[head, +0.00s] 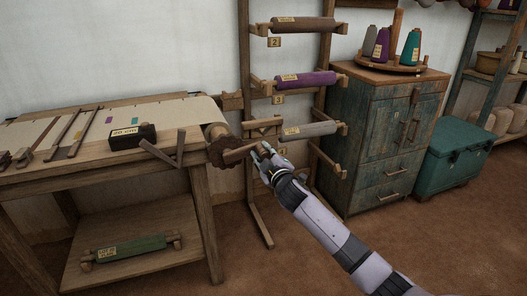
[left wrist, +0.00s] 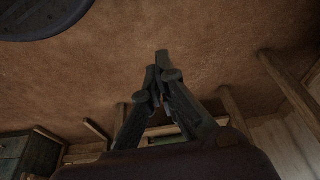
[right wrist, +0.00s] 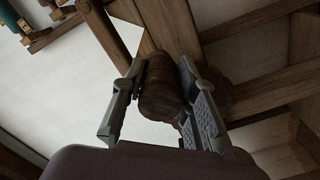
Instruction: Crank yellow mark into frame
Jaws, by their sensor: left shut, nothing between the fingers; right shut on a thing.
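The loom (head: 165,105) carries a pale cloth that runs to a roller at its right end. Small purple (head: 108,120) and teal marks lie on the cloth. A small yellowish mark (head: 78,134) appears between slanted wooden bars (head: 62,132) further left; its exact colour is hard to tell. A dark toothed wheel (head: 221,153) with a wooden crank is at the roller's end. My right gripper (head: 264,155) is shut on the crank handle (right wrist: 165,90), a brown rounded grip in the right wrist view. My left gripper (left wrist: 162,62) is shut and empty above the floor.
A dark labelled block (head: 133,136) and a grey wooden lever (head: 168,150) sit near the loom's right end. A rack (head: 245,60) of rollers stands behind the crank. A green cabinet (head: 365,120) and teal chest (head: 455,158) stand right.

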